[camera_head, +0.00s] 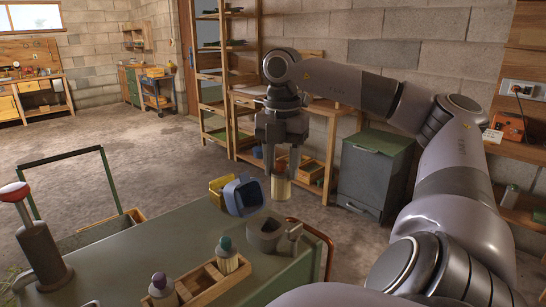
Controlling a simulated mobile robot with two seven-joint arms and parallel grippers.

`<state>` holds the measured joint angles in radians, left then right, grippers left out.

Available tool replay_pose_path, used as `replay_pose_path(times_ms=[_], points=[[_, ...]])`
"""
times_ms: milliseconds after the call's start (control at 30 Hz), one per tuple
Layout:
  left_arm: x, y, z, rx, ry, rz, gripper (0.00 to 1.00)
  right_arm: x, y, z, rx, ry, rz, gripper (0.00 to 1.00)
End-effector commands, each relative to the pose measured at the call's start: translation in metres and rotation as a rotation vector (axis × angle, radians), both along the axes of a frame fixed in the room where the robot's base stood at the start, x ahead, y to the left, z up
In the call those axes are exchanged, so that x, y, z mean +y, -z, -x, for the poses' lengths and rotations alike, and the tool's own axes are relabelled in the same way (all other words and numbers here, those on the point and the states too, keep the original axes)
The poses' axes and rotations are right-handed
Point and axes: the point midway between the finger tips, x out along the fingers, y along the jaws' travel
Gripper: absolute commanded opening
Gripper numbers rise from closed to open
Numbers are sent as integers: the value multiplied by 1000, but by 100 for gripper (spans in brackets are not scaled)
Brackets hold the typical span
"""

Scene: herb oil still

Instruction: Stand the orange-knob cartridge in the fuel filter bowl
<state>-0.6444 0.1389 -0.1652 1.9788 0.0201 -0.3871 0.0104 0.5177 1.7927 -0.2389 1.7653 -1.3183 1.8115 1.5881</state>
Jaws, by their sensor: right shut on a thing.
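My right gripper (281,172) points straight down, its two fingers shut on a pale tan cartridge (281,190) that hangs upright below the fingertips. Its knob is not clearly visible between the fingers, so I cannot confirm the orange colour. The grey fuel filter bowl (266,236) stands on the green bench top near its far right corner. In the picture the held cartridge is above and slightly right of the bowl, apart from it. A teal-knob cartridge (228,258) and a purple-knob cartridge (161,290) stand in a wooden rack (205,284). My left gripper is out of view.
A blue bin (243,195) and a yellow bin (218,188) sit at the bench's far edge. A red-topped lever device (40,250) stands at the left. A grey bracket (294,236) is right of the bowl. The bench middle (150,240) is clear.

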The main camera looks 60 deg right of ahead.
Motion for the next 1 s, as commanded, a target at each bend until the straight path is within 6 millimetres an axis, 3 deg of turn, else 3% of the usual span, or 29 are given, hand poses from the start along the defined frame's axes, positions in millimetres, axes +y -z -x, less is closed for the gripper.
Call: replay_pose_path(times_ms=[367, 1000], points=[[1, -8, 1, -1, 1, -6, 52, -4, 10, -4, -6, -51, -1, 12], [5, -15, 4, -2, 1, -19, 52, 5, 19, -28, -1, -191, 1, 12]])
